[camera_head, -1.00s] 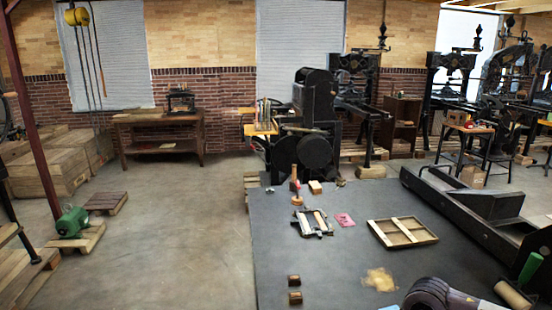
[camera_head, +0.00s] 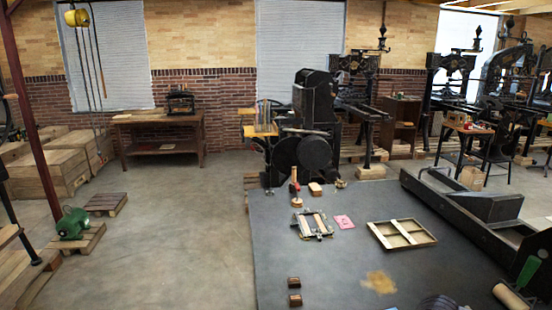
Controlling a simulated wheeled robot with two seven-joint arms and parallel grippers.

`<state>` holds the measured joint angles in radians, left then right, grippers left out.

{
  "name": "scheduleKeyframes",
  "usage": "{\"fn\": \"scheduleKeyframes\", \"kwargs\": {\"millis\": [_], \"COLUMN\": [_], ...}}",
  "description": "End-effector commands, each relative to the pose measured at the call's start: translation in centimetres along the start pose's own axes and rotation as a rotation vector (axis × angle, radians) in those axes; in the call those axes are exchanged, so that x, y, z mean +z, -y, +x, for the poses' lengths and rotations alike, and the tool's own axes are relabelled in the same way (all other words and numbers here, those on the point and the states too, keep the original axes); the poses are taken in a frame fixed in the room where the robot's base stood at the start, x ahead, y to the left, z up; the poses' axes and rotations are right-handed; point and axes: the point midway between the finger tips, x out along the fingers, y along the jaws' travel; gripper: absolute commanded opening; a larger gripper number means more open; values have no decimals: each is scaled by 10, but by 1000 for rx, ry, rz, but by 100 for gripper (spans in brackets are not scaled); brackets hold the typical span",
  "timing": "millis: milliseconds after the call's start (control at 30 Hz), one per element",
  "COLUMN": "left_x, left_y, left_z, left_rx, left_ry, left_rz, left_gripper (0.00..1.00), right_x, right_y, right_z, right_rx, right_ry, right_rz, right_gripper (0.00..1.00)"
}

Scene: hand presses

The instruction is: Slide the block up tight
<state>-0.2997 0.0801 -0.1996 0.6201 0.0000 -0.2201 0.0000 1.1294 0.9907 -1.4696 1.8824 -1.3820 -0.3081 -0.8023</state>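Two small brown wooden blocks, the far one (camera_head: 294,282) and the near one (camera_head: 295,300), lie at the near left of the dark table, apart with a narrow gap between them. A lighter block (camera_head: 316,189) lies at the table's far end. A small metal frame with wooden strips (camera_head: 313,226) lies mid-left on the table. I cannot tell which block the task means, nor the fit of pieces inside the frame. Neither gripper is in view; only a dark rounded piece, apparently my arm, shows at the bottom edge.
A pink card (camera_head: 344,222) lies beside the frame, and a shallow wooden tray (camera_head: 401,244) to its right. A tan patch (camera_head: 379,282) marks the dark tabletop (camera_head: 335,265). A long black press bed (camera_head: 478,210) borders the right.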

Motion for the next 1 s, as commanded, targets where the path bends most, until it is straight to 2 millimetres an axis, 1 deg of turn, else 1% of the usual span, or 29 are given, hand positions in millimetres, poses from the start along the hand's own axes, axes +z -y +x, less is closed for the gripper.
{"fn": "scheduleKeyframes", "kwargs": {"millis": [600, 833, 1000], "left_x": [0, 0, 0], "left_y": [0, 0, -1], "left_z": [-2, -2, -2], "left_rx": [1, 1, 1], "left_ry": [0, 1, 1], "left_rz": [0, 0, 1], "left_gripper": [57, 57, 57], "right_x": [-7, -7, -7], "right_y": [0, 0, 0], "right_z": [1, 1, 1], "right_rx": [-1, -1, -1], "right_ry": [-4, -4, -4], "right_rz": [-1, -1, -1], "right_gripper": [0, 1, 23]}}
